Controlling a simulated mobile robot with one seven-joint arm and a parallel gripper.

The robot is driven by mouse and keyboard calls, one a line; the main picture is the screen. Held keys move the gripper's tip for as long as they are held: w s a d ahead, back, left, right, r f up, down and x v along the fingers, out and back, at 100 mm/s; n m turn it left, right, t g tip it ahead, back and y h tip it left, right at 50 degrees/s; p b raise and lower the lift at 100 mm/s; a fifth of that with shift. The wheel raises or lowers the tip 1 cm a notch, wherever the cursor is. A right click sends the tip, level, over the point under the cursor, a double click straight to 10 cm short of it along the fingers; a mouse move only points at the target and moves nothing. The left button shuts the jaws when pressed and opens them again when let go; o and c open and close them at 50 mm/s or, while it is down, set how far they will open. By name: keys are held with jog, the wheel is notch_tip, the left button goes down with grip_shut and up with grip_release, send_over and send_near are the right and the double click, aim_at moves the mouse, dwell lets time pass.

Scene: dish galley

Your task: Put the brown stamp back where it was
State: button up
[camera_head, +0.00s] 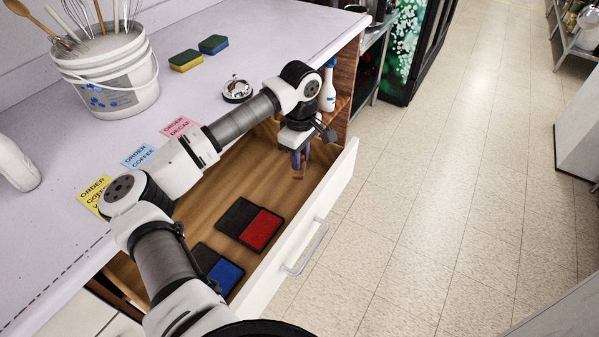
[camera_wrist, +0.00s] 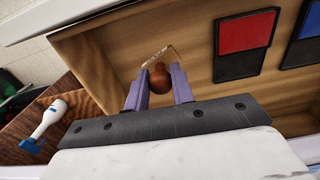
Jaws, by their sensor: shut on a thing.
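My gripper (camera_head: 300,158) reaches down into the right part of the open drawer (camera_head: 341,190). In the wrist view its two purple fingers (camera_wrist: 157,85) are shut on the brown stamp (camera_wrist: 160,76), whose round brown knob shows between them. A thin pale outline shows just beyond the knob; I cannot tell whether it is on the stamp or the drawer floor. In the head view the stamp (camera_head: 298,177) is mostly hidden by the fingers. Whether it touches the floor is unclear.
A red ink pad (camera_head: 262,229) and a blue ink pad (camera_head: 225,275) lie open in the drawer. A white spray bottle (camera_head: 327,92) stands behind the drawer's right end. The counter holds a utensil bucket (camera_head: 110,85), sponges (camera_head: 186,61), a bell (camera_head: 237,90) and order notes (camera_head: 138,156).

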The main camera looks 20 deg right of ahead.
aim_at(300, 174)
notch_tip(300, 174, down, 7)
jog(key=shift+r+p, duration=0.2)
jog(key=shift+p, duration=0.45)
jog(key=shift+f, duration=0.4)
jog(key=shift+f, duration=0.1)
jog(key=shift+f+b, duration=0.15)
jog(key=shift+b, duration=0.15)
jog(key=o, duration=0.8)
jog(key=shift+r, duration=0.25)
notch_tip(300, 174, up, 12)
jog(key=b, duration=0.2)
jog(key=shift+b, duration=0.3)
